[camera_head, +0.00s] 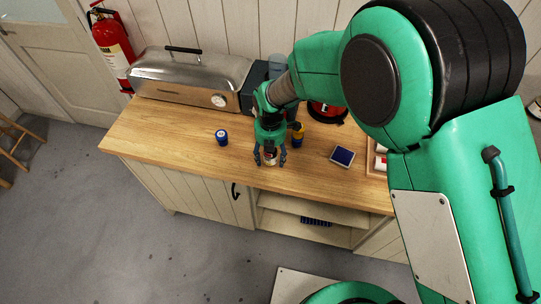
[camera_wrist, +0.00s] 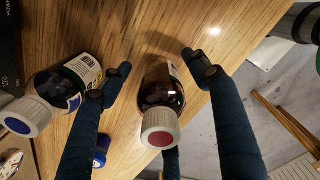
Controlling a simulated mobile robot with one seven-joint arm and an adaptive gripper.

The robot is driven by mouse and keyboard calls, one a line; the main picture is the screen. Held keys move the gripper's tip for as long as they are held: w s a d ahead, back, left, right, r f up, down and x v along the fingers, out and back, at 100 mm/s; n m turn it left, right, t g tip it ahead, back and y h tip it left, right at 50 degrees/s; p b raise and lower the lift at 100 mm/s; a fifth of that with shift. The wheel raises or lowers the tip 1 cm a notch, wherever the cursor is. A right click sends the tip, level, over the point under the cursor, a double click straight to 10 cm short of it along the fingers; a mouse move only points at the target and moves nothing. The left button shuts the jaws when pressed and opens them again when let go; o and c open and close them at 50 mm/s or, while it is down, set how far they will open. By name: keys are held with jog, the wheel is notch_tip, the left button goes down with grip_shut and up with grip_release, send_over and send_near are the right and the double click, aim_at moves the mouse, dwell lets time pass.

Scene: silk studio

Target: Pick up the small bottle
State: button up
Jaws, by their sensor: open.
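A small dark bottle (camera_wrist: 160,95) with a white cap and a dark red disc on it stands on the wooden counter, in the middle of the wrist view. My gripper (camera_wrist: 157,66) is open, with one finger on each side of this bottle. A gap shows between the bottle and each finger in the wrist view. In the head view my gripper (camera_head: 270,161) points down over the front part of the counter. A small bottle (camera_head: 270,157) shows between its fingers there, partly hidden by the gripper.
Another bottle (camera_wrist: 48,100) with a blue-centred cap stands close by my left finger in the wrist view.

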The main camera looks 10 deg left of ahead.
jog(key=shift+c, duration=0.5)
jog(key=c, duration=1.2)
jog(key=shift+r, duration=0.1)
jog(key=shift+r, duration=0.9)
jog(key=shift+s+d+r+p, duration=0.1)
jog(key=shift+r+p, duration=0.1)
jog(key=shift+r, duration=0.3)
jog(key=shift+s+d+r+p, duration=0.1)
jog(key=shift+r+p, duration=0.05)
jog(key=shift+r, duration=0.3)
jog(key=s+d+r+p, duration=0.1)
jog(key=s+d, duration=0.7)
jog(key=s, duration=0.5)
jog(key=shift+d, duration=0.2)
jog(key=shift+r, duration=0.1)
